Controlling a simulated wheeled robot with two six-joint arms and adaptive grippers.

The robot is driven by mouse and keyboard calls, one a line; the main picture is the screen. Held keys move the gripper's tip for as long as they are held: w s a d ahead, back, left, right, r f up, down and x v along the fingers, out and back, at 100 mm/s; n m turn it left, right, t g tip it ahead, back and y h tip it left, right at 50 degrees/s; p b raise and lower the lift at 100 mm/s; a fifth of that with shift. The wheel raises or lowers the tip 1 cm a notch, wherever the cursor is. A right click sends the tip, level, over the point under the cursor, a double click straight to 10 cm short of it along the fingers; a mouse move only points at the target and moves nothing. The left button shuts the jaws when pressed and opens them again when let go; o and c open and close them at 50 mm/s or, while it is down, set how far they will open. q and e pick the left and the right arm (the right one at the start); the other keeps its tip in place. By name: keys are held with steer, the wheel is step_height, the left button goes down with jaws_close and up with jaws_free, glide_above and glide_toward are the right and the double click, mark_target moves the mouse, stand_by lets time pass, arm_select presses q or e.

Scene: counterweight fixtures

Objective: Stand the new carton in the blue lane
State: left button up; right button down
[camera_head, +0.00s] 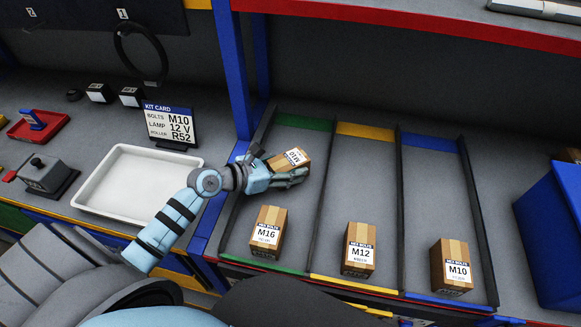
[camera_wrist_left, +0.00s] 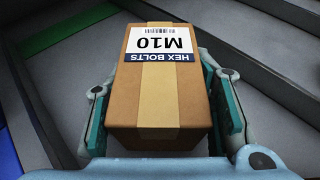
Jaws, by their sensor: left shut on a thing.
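My left gripper (camera_head: 284,173) is shut on a brown carton (camera_head: 285,161) over the green lane, near its back. In the left wrist view the held carton (camera_wrist_left: 160,100) sits between both fingers, its white label reading HEX BOLTS M10 upside down. The blue lane (camera_head: 437,195) is the rightmost of three lanes, with blue strips at its back and front. Another M10 carton (camera_head: 455,267) stands upright at its front; the floor behind it is bare. My right gripper is not in view.
An M16 carton (camera_head: 268,232) stands at the front of the green lane and an M12 carton (camera_head: 359,249) at the front of the yellow lane. Dark dividers (camera_head: 401,215) separate the lanes. A blue bin (camera_head: 555,235) stands at right; a white tray (camera_head: 125,178) and kit card (camera_head: 170,125) are at left.

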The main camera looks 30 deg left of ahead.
arm_select(q)
steer(key=o, duration=1.5)
steer(key=shift+r, duration=0.1)
